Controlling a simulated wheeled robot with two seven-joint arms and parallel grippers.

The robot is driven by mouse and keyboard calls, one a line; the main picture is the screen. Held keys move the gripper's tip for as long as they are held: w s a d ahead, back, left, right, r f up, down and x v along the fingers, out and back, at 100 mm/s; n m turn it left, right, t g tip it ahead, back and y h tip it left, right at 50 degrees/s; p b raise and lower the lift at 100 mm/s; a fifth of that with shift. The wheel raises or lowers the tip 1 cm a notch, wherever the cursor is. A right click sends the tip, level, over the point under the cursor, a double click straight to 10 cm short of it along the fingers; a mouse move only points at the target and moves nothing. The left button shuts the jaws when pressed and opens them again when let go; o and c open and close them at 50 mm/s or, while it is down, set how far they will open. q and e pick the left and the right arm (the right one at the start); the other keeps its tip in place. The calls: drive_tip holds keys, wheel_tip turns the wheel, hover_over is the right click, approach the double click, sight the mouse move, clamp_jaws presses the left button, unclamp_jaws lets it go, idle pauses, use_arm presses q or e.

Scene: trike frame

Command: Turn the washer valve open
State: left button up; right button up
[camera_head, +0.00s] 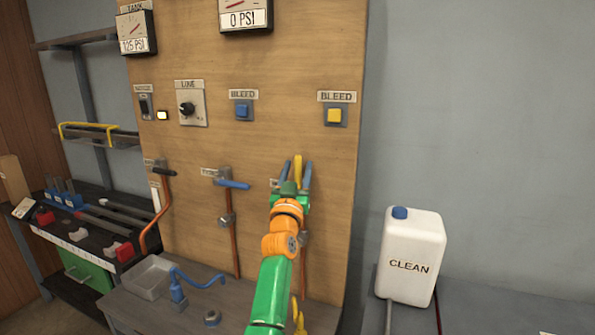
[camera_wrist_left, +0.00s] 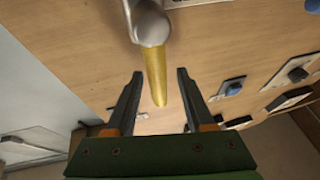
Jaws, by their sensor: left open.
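A yellow valve handle (camera_head: 298,170) points up on the right of the wooden panel, behind my left gripper (camera_head: 297,166). In the left wrist view the yellow handle (camera_wrist_left: 155,76) hangs from a grey metal valve body (camera_wrist_left: 150,20). My left gripper (camera_wrist_left: 160,74) is open there, with one dark finger on each side of the handle and a gap to each. The label by this valve is mostly hidden by my arm, so I cannot read it. A blue valve handle (camera_head: 232,184) sits further left on an orange pipe. My right gripper is not in view.
The wooden panel (camera_head: 330,190) carries gauges, a line knob (camera_head: 187,108), and blue (camera_head: 242,111) and yellow (camera_head: 334,116) bleed buttons. Below stand a grey tray (camera_head: 150,278) and a blue tap (camera_head: 178,290). A white CLEAN jug (camera_head: 410,257) stands right of the panel.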

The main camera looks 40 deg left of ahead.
sight(297, 174)
use_arm(q)
drive_tip(key=b+v, duration=0.2)
drive_tip(key=v, duration=0.4)
drive_tip(key=shift+f, duration=0.15)
drive_tip(key=shift+s+d+b, duration=0.25)
drive_tip(key=shift+s+b, duration=0.05)
drive_tip(key=shift+s, duration=0.15)
